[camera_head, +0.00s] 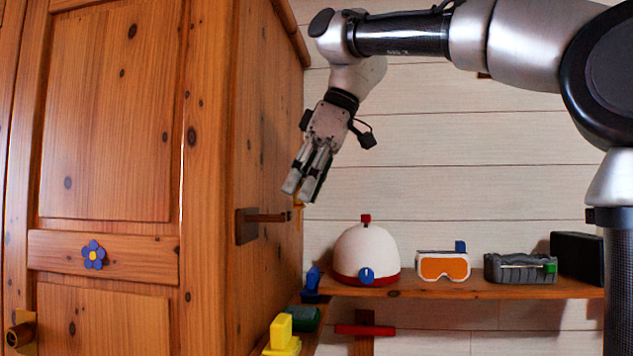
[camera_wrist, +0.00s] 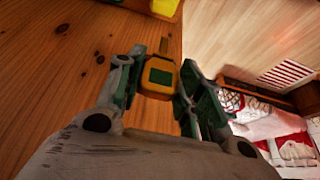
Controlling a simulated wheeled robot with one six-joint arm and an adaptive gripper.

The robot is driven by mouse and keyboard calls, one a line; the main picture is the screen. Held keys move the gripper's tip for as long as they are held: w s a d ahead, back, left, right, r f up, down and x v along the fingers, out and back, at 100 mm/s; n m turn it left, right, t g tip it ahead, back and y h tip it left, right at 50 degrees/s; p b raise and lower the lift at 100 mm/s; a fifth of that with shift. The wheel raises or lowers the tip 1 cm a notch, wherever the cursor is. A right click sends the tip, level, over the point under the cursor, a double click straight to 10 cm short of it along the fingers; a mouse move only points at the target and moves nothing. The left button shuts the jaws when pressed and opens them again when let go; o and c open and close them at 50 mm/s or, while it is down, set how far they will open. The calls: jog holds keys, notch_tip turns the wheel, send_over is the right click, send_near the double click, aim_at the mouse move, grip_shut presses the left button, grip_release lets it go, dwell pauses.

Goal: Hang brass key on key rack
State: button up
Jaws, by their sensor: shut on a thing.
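The brass key (camera_head: 298,205) shows as a small golden piece below my gripper (camera_head: 303,188), which points down beside the wooden wardrobe. In the wrist view my gripper (camera_wrist: 160,80) is shut on the key's yellow-orange end (camera_wrist: 157,79), which has a dark green square; the rest of the key is largely hidden. The key rack (camera_head: 246,227) is a brown plate on the wardrobe's side with a peg sticking out to the right. The key is close to the peg's outer end, a little above it; I cannot tell whether they touch.
The wardrobe (camera_head: 105,110) fills the left. A shelf (camera_head: 430,288) at the lower right holds a white-and-red helmet (camera_head: 366,252), orange goggles (camera_head: 443,267), a grey case (camera_head: 519,268) and a dark box (camera_head: 577,259). A yellow object (camera_head: 281,337) is low near the wardrobe.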

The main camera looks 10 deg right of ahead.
jog(key=a, duration=0.1)
jog(key=w+a, duration=0.1)
jog(key=a, duration=0.2)
jog(key=shift+w+a+f, duration=0.3)
jog(key=shift+f, duration=0.1)
dwell(0.4)
jog(key=o, duration=1.2)
